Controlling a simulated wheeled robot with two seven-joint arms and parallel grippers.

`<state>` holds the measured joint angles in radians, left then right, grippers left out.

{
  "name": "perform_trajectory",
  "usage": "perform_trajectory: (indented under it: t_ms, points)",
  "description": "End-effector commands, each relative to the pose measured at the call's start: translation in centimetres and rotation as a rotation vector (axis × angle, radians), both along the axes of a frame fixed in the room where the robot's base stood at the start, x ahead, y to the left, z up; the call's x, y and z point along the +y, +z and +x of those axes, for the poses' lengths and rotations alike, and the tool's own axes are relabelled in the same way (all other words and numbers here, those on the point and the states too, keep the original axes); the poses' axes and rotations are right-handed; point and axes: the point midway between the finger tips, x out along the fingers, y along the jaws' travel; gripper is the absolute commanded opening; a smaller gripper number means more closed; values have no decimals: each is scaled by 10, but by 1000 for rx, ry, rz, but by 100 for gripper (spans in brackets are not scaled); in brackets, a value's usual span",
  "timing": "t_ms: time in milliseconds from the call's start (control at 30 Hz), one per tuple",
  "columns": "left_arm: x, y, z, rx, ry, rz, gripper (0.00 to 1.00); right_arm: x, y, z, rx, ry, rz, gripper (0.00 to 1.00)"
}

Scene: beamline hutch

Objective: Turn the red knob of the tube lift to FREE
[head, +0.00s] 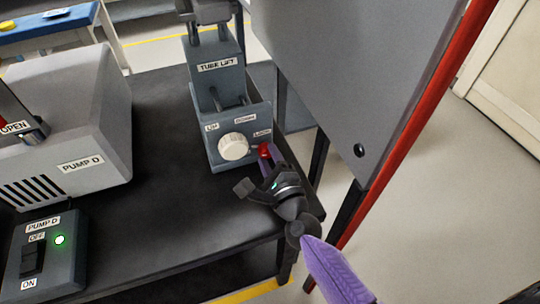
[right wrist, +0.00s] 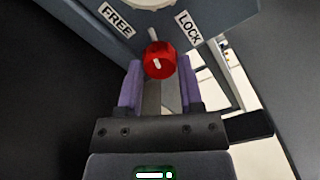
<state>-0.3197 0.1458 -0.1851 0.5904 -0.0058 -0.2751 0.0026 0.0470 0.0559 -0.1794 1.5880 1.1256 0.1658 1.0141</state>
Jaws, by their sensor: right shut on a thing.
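The tube lift (head: 222,88) is a grey-blue stand on the black table, with a large white dial (head: 233,147) on its front. The red knob (head: 264,151) sits to the right of the dial, partly hidden by my right gripper (head: 267,164). In the right wrist view the red knob (right wrist: 159,62) is at the purple fingertips, and the right gripper (right wrist: 159,80) is shut on it. A white mark on the knob points up, between the FREE label (right wrist: 117,19) and the LOCK label (right wrist: 188,28). My left gripper is not in view.
A grey box labelled PUMP D (head: 75,125) stands on the left of the black table (head: 160,200). A switch box (head: 45,258) with a lit green lamp is in front of it. A large grey cabinet (head: 350,75) with a red edge rises close to the right of the lift.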

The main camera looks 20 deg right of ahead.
Motion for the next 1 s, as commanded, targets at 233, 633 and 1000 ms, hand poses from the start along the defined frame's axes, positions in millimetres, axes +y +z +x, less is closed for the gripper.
perform_trajectory:
  t_ms: [233, 633, 1000]
  points:
    - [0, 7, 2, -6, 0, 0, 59, 0, 1, 0, -4, 1, -176, 0]
    - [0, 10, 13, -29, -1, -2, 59, 1, -1, 0, -10, 2, -324, 0]
    - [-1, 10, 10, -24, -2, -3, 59, 1, -1, 0, -10, 2, -345, 0]
